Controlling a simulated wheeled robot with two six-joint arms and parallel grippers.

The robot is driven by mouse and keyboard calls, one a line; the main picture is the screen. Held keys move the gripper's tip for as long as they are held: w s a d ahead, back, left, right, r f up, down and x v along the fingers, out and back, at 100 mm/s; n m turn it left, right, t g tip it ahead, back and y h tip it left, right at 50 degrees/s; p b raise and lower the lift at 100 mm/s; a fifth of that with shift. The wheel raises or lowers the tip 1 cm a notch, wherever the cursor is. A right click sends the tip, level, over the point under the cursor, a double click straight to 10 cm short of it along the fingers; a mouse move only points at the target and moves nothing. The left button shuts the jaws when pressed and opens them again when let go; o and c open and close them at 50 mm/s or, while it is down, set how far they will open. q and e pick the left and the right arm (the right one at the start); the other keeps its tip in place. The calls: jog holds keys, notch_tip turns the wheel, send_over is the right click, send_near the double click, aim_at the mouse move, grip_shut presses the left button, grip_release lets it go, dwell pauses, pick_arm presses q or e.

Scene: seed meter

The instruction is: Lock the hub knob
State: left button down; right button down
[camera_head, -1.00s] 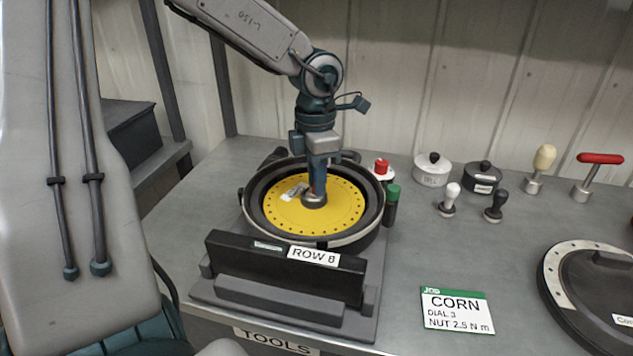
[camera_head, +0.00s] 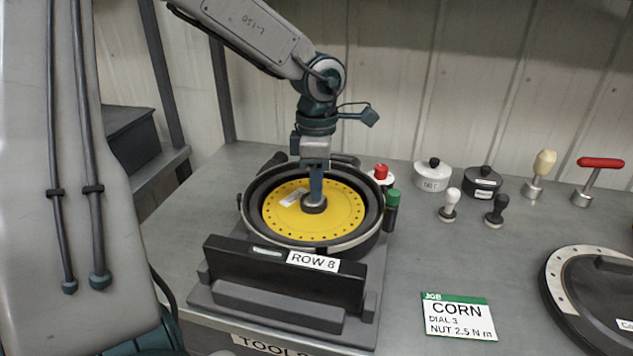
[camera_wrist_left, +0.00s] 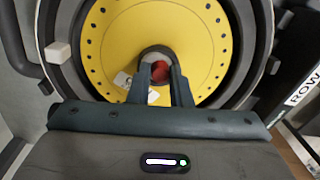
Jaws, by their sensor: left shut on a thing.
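The yellow seed disc (camera_head: 342,222) lies in the round black housing of the seed meter (camera_head: 251,228), behind the block labelled "ROW 8". The hub knob (camera_head: 314,206) is at the disc's centre, grey with a red part on top in the left wrist view (camera_wrist_left: 160,70). My left gripper (camera_head: 315,196) comes down from above and is shut on the hub knob, one finger on each side of it. The fingers hide part of the knob, and I cannot tell its locked or unlocked position. My right gripper is not in view.
Right of the housing stand a red-topped item (camera_head: 381,172) and a green-capped bottle (camera_head: 392,205). Farther right are a white talc pot (camera_head: 430,179), a black pot (camera_head: 483,183) and several handled tools. A job card (camera_head: 458,315) reads CORN, dial 3, nut 2.5 N m. The bench between is clear.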

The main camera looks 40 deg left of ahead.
pick_arm(q)
jog(key=c, duration=1.3)
grip_release()
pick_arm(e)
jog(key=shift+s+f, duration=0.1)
pick_arm(q)
notch_tip(320, 180, up, 5)
jog(key=shift+w+a+f+p, duration=0.1)
jog(key=shift+f+p, duration=0.1)
jog(key=shift+p, duration=0.2)
jog(key=shift+r+p, duration=0.35)
jog(key=shift+r, duration=0.5)
jog(key=shift+w+a+r+p, duration=0.1)
jog(key=shift+r+p, duration=2.2)
jog(key=shift+p, duration=0.1)
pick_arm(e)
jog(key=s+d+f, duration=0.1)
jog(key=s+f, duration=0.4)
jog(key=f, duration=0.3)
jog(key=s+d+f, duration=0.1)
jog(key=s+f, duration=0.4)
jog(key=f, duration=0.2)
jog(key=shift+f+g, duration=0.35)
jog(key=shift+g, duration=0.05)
pick_arm(q)
jog(key=shift+f, duration=0.1)
